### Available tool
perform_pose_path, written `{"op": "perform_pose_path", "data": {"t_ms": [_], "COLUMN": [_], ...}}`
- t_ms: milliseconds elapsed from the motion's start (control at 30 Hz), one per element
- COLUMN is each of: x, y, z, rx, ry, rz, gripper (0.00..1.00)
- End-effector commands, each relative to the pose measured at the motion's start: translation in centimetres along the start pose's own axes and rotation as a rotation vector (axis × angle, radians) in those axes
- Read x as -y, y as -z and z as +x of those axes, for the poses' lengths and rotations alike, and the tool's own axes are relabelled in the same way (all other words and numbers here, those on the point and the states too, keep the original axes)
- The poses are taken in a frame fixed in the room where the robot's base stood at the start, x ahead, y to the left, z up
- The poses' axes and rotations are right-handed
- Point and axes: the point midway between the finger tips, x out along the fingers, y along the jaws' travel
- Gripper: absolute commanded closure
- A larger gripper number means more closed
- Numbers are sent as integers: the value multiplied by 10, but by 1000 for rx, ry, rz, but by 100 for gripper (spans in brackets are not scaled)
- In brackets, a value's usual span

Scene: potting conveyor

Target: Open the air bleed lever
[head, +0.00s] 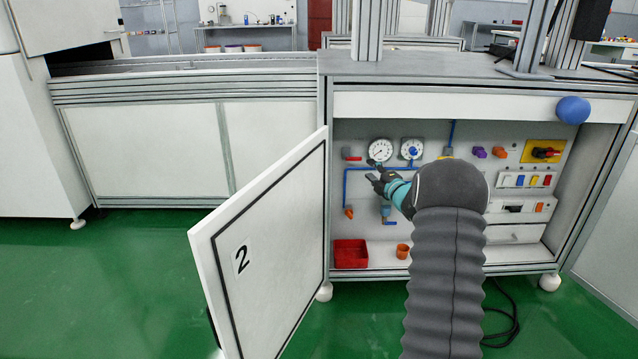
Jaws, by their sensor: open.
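Inside the open cabinet, blue air piping (346,182) runs below two round gauges, a left gauge (380,150) and a right gauge (411,151). A red lever (351,157) lies level to the left of the gauges. An orange handle (348,212) hangs at the lower left end of the piping. A small blue lever (389,223) sits under a blue fitting (386,210). I cannot tell which one is the air bleed lever. My gripper (372,177) is open and empty, just below the left gauge, with its fingers pointing left. My arm hides the cabinet's middle.
The cabinet door (262,250), marked 2, stands swung open to the left. A red bin (351,253) and an orange cup (403,251) stand on the cabinet floor. Switches (525,180) and a yellow plate (543,151) are at right.

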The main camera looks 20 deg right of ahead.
Motion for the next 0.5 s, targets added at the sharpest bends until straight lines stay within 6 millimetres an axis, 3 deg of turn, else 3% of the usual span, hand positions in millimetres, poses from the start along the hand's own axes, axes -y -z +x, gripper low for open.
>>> {"op": "perform_pose_path", "data": {"t_ms": [233,500], "x": [-1,-22], "y": [0,43], "z": [-44,-46], "rx": [2,-107], "ry": [1,28], "rz": [0,-192], "gripper": [59,59]}}
